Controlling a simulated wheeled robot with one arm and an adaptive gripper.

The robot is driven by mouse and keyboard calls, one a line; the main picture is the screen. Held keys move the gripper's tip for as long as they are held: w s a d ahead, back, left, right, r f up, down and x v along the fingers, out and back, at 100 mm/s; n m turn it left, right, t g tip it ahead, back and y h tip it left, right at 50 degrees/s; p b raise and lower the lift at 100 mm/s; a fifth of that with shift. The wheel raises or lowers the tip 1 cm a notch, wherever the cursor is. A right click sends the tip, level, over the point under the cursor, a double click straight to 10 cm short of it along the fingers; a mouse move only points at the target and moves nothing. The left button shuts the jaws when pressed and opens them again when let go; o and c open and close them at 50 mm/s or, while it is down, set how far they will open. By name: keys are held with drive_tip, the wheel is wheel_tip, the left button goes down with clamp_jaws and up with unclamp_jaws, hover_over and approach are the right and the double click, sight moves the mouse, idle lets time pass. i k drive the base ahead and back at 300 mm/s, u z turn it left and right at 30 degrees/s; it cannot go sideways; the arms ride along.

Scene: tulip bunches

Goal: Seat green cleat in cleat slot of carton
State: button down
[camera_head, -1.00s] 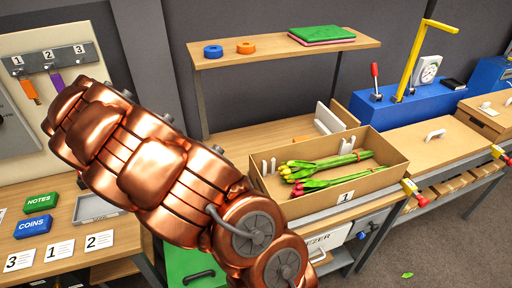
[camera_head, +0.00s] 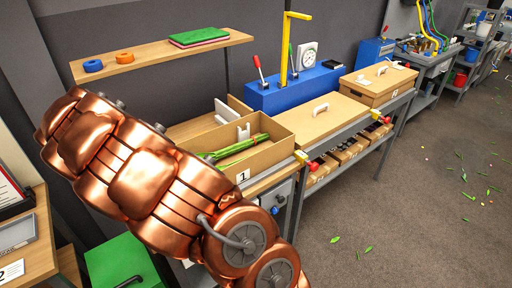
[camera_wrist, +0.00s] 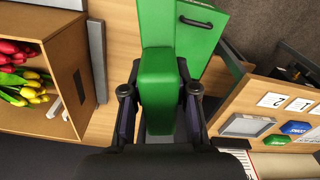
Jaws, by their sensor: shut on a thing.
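The green cleat (camera_wrist: 159,75) is a long green block with rounded edges. It is in the middle of the wrist view, between the two fingers of my gripper (camera_wrist: 159,91), which is shut on it. The open carton (camera_head: 262,157), with a "1" label, stands on the bench in the head view. Green stems show inside it there. At the left of the wrist view the carton (camera_wrist: 66,82) shows red and yellow tulips inside. The cleat is apart from the carton, to its right in that view. My arm hides the gripper and cleat in the head view.
A green cabinet (camera_head: 118,262) with a dark handle stands low beside the bench. A closed carton (camera_head: 313,106) and blue equipment (camera_head: 290,91) are to the right. A shelf (camera_head: 160,57) is above. A side table holds cards and a grey tray (camera_wrist: 246,125).

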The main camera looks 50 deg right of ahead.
sight(279, 146)
drive_tip(key=z, duration=0.4)
drive_tip(key=k, duration=0.35)
drive_tip(key=z, duration=0.55)
drive_tip(key=i, duration=0.95)
drive_tip(key=u, duration=0.05)
